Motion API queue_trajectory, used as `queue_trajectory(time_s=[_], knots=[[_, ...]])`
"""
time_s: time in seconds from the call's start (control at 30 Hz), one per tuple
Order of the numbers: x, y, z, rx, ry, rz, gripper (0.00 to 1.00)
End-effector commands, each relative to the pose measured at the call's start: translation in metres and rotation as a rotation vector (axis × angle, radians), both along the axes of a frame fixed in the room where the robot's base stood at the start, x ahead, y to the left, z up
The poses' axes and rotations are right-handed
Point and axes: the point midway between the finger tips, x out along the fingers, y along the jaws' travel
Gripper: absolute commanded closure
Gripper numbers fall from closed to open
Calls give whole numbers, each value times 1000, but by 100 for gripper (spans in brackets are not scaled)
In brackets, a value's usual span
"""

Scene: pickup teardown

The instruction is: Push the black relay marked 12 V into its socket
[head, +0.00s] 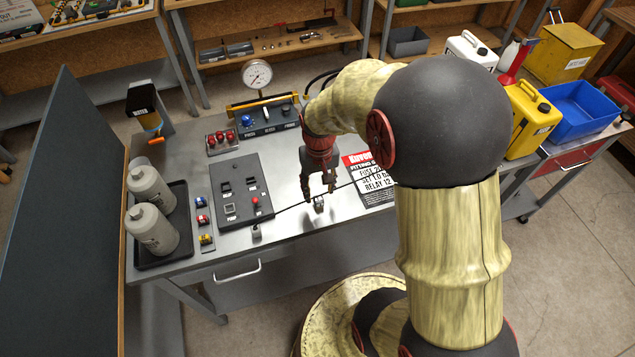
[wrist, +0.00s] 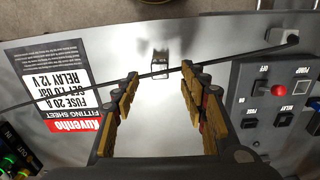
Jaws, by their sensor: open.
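My gripper (head: 320,194) points down over the bench, to the right of the dark panel. In the wrist view its two fingers (wrist: 160,71) stand apart with nothing between them. A small dark block (wrist: 160,54) lies on the bench just beyond the fingertips; it shows below the gripper in the head view (head: 318,204). It may be the relay, but no marking is readable. The dark panel (head: 240,168) has small sockets, and its RELAY label (wrist: 284,117) shows in the wrist view, near the FUSE label.
A thin black cable or rod (wrist: 230,58) crosses between the fingers and the block. The fitting sheet (wrist: 45,65) lies beside the gripper. A red knob (wrist: 260,87) stands on the panel. Tray bottles (head: 152,228) and small coloured parts (head: 203,219) are further left.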

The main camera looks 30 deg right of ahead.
Motion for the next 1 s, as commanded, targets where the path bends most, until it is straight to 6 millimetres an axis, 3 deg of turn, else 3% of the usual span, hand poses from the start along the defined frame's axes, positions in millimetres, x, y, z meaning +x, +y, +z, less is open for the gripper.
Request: queue_trajectory(time_s=[0.2, 0.43, 0.83, 1.0], knots=[[-1, 0, -34, 1, 3, 0, 57], [0, 0, -59, 0, 1, 0, 57], [0, 0, -65, 0, 0, 0, 57], [0, 0, -65, 0, 0, 0, 66]])
